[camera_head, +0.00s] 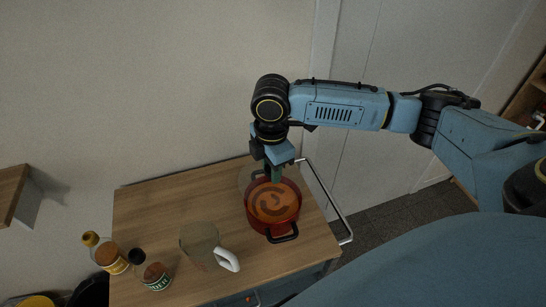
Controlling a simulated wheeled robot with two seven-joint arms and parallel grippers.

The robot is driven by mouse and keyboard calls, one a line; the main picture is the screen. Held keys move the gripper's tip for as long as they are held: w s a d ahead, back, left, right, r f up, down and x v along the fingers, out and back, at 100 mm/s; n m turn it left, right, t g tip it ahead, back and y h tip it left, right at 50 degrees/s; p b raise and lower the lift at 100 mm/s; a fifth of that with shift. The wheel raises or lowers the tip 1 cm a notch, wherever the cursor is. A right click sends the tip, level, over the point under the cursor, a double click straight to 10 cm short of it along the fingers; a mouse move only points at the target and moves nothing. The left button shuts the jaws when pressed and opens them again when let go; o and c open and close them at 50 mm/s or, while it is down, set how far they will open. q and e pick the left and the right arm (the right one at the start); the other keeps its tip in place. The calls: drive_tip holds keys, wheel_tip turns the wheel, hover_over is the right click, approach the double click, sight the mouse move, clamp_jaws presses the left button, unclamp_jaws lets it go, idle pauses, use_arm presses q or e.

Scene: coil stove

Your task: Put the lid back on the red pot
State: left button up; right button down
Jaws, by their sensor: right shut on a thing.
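The red pot (265,222) stands on the wooden counter near its right end, with black side handles and an orange-brown inside. My right gripper (275,174) points down over the back part of the pot and is shut. A faint, see-through round outline, apparently the glass lid (245,181), shows around the fingertips and reaches past the pot's back left rim. The grasp point is partly hidden by the fingers. I cannot tell whether the lid touches the rim. My left gripper is not in view.
On the wooden counter (150,215), a clear jug (199,236) with a white handle stands left of the pot. A yellow-labelled bottle (112,261) and a green-labelled jar (155,277) stand further left. A metal rail (328,203) runs along the right edge. The back left counter is clear.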

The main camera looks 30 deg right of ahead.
drive_tip(key=shift+d+n, duration=0.2)
drive_tip(key=shift+n, duration=0.4)
wheel_tip(320, 180, down, 4)
drive_tip(key=b, duration=0.5)
drive_tip(key=shift+s+f+b, duration=0.1)
drive_tip(key=shift+b, duration=0.2)
drive_tip(key=shift+f, duration=1.1)
drive_tip(key=shift+p, duration=0.85)
drive_tip(key=shift+f+p, duration=0.55)
drive_tip(key=shift+p, duration=0.55)
idle(1.3)
drive_tip(key=shift+p, duration=0.55)
idle(0.4)
